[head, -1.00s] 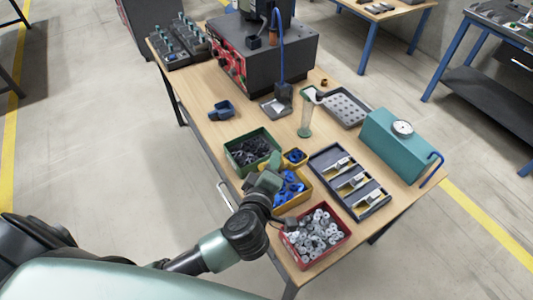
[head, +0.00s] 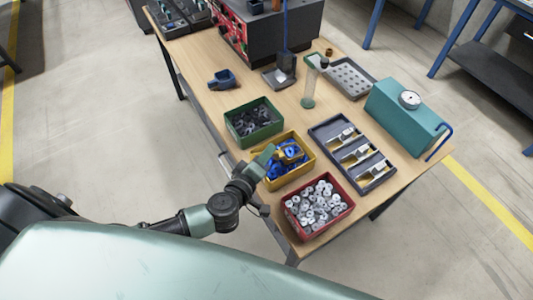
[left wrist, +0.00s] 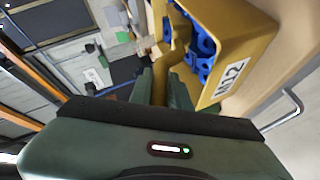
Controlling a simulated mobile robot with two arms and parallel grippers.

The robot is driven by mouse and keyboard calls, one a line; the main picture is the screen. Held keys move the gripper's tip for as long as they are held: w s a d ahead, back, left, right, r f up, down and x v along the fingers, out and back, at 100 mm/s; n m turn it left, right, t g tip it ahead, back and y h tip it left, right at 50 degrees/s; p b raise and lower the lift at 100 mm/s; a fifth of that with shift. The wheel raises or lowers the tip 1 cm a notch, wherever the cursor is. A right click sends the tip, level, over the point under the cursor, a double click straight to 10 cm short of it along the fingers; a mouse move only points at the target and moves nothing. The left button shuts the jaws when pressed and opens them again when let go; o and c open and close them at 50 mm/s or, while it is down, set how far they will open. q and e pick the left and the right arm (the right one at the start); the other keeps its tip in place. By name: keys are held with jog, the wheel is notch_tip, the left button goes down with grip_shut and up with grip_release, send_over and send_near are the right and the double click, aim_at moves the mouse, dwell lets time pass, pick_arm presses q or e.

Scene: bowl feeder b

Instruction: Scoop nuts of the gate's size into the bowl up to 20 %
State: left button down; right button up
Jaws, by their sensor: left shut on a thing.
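My left gripper (head: 262,158) is at the left rim of the yellow bin (head: 303,172). Blue nuts (head: 275,171) lie in the bin. The bin's M12 label (left wrist: 231,78) shows in the left wrist view. Grey nuts (head: 318,204) fill the red bin (head: 345,209). Dark nuts (head: 255,119) lie in the green bin (head: 254,138). My right gripper is out of view.
A blue scoop-like cup (head: 222,79) lies behind the bins. A slotted grey tray (head: 371,182) stands right of them, near a teal box with a dial (head: 400,113). A clear cylinder (head: 309,88) and a red-fronted machine (head: 262,40) stand farther back.

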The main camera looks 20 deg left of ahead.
pick_arm(q)
notch_tip(320, 180, up, 6)
jog(key=p, duration=0.3)
jog(key=shift+f, duration=0.15)
jog(key=shift+s+a+r+p, duration=0.1)
jog(key=shift+s+r+p, duration=0.05)
jog(key=shift+r+p, duration=1.95)
